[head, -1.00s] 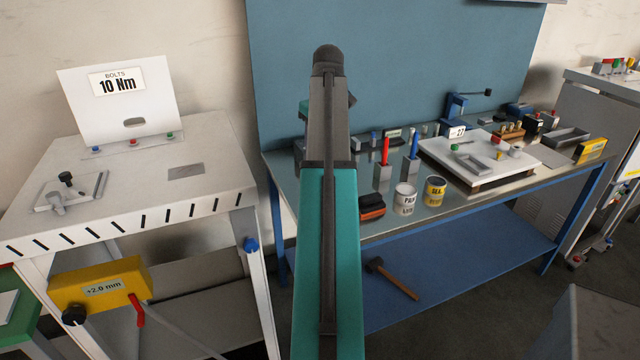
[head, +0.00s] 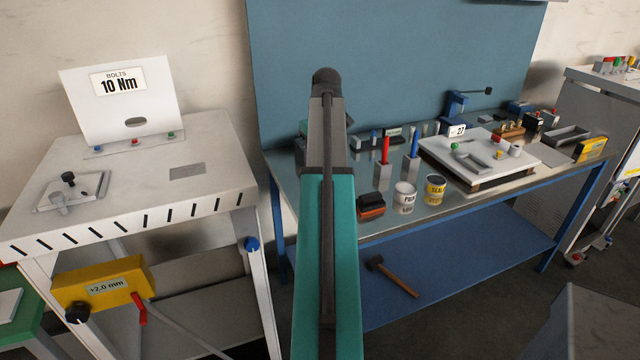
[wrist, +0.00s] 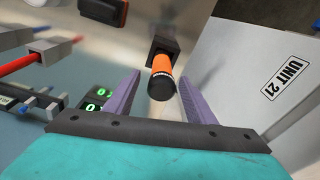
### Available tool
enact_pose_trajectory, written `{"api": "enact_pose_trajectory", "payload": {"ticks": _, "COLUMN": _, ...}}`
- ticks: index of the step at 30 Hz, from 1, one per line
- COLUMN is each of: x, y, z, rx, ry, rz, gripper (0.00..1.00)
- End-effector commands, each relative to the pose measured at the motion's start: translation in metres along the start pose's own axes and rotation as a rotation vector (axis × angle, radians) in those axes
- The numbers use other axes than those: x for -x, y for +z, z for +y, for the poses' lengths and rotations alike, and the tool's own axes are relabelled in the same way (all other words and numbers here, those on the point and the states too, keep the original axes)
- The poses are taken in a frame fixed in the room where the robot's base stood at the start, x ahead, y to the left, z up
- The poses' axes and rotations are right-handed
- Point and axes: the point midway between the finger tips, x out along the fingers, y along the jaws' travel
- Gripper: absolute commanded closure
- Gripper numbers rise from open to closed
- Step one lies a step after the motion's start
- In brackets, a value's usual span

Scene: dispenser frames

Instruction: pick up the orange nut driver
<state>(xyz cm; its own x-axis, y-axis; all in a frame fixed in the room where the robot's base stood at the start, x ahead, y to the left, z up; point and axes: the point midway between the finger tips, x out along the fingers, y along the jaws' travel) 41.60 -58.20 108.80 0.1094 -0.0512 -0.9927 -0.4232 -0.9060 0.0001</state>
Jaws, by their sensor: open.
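The orange nut driver (wrist: 162,69) shows in the wrist view, with an orange handle and a black round end facing my camera. It stands in a dark square holder (wrist: 160,48). My gripper (wrist: 159,79) is open, with its two purple fingers apart on the left and right of the driver's black end. The driver looks centred between the fingertips, and I cannot tell how deep it sits between them. In the head view my arm hides the gripper and the nut driver.
A white panel marked UNIT 21 (wrist: 268,70) is close on the right in the wrist view. Red (head: 385,150) and blue (head: 414,144) handled tools stand in holders on the bench. Two cans (head: 405,197) and a black-orange block (head: 370,207) are near its front edge.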

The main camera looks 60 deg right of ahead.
Motion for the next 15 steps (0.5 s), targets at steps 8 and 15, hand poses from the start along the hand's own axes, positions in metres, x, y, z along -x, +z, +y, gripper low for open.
{"api": "enact_pose_trajectory", "payload": {"ticks": 8, "x": -0.017, "y": 0.0, "z": -0.002, "rx": 0.0, "ry": -0.001, "rz": -0.002, "gripper": 0.5}}
{"api": "enact_pose_trajectory", "payload": {"ticks": 15, "x": -0.039, "y": 0.0, "z": -0.003, "rx": -0.001, "ry": -0.001, "rz": -0.002, "gripper": 0.5}}
